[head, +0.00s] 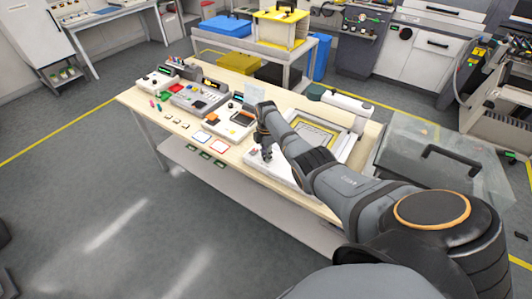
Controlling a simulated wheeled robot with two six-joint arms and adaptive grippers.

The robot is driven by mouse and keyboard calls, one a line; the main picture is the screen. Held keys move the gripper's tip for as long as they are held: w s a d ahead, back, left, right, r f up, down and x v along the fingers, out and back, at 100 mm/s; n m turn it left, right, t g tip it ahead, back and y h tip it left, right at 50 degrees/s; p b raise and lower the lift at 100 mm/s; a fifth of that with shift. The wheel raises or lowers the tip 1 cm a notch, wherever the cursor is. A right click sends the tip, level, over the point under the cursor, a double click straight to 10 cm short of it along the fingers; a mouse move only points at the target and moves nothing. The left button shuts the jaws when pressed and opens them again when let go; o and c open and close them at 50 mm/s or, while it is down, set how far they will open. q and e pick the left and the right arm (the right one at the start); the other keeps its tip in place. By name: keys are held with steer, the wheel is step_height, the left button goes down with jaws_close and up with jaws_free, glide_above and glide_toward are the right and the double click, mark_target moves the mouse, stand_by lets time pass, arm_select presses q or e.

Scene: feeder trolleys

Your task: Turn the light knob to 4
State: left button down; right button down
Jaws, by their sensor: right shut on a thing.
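My right gripper (266,153) reaches down at the front left corner of a white machine (283,174) with a yellow-framed window, on the right half of the wooden bench. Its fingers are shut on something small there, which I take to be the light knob. The knob is hidden by the fingers, and its marks and setting are too small to read. My left gripper is out of view.
The bench (135,98) also holds several control boxes, among them a grey one (200,97) and one with an orange-edged screen (231,124). A clear-lidded case (425,150) stands to the right. A trolley with a blue box (222,26) is behind. The floor in front is clear.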

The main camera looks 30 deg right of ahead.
steer(key=m+p, duration=0.1)
steer(key=m, duration=0.3)
steer(key=shift+r+m, duration=0.1)
steer(key=shift+m, duration=0.2)
steer(key=m, duration=0.5)
steer(key=shift+p, duration=0.3)
steer(key=m, duration=0.5)
steer(key=m+p, duration=0.1)
steer(key=m, duration=0.9)
steer(key=shift+m, duration=0.4)
steer(key=m, duration=0.4)
steer(key=shift+m, duration=0.3)
steer(key=m, duration=0.9)
steer(key=shift+w, duration=0.1)
